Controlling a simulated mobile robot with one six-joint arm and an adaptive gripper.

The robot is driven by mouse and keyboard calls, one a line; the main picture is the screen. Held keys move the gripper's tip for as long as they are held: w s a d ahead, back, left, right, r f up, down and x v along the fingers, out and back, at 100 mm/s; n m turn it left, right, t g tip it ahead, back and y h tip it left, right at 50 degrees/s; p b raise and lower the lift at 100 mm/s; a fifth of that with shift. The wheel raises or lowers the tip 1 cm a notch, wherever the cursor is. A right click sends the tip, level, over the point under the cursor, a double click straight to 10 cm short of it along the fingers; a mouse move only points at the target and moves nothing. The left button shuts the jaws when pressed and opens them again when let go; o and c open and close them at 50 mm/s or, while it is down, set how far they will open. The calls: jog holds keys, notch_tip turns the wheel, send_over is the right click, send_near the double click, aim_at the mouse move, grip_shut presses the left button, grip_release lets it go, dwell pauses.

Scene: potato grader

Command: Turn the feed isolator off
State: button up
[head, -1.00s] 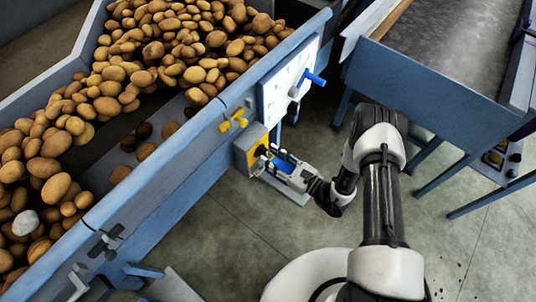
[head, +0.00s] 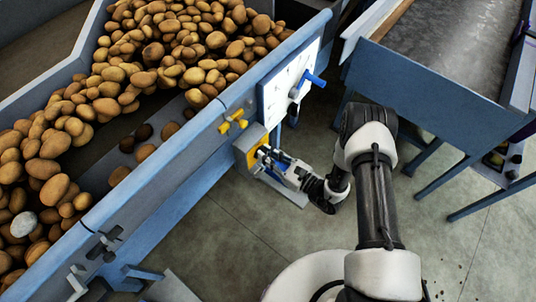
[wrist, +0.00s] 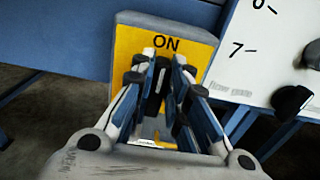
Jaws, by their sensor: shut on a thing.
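The feed isolator is a grey box with a yellow face (head: 243,146) on the side of the blue hopper, also seen in the wrist view (wrist: 200,50). The word ON shows at the top of its face; the lower label is mostly hidden by my fingers. My gripper (head: 264,153) is at the isolator's face. In the wrist view my gripper (wrist: 164,68) is shut on the black isolator handle (wrist: 160,84), a finger on each side. The handle looks roughly upright, in line with ON.
A white dial panel (head: 290,80) with a blue lever (head: 314,78) stands just above the isolator. A yellow handle (head: 233,121) is on the hopper edge (head: 180,150). Potatoes (head: 110,90) fill the hopper. A blue conveyor table (head: 430,80) stands right; floor between is clear.

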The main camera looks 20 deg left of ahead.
jog(key=shift+m, duration=0.3)
grip_shut()
jog(key=shift+w+d+f+m+b, duration=0.1)
jog(key=shift+w+f+m+b, duration=0.5)
jog(key=shift+m, duration=2.25)
jog(key=shift+s+d+f+m+b, duration=0.15)
jog(key=shift+m+b, duration=0.9)
jog(key=shift+m, duration=1.85)
jog(key=shift+w+d+f+m+b, duration=0.1)
jog(key=shift+w+f+m+b, duration=0.5)
jog(key=shift+m, duration=2.25)
jog(key=shift+s+r+m+b, duration=0.3)
jog(key=shift+r, duration=0.1)
jog(key=o, duration=0.8)
grip_release()
jog(key=shift+c, duration=0.2)
jog(key=shift+d, duration=0.1)
jog(key=v, duration=1.1)
jog(key=shift+s+d, duration=0.2)
jog(key=shift+d, duration=0.15)
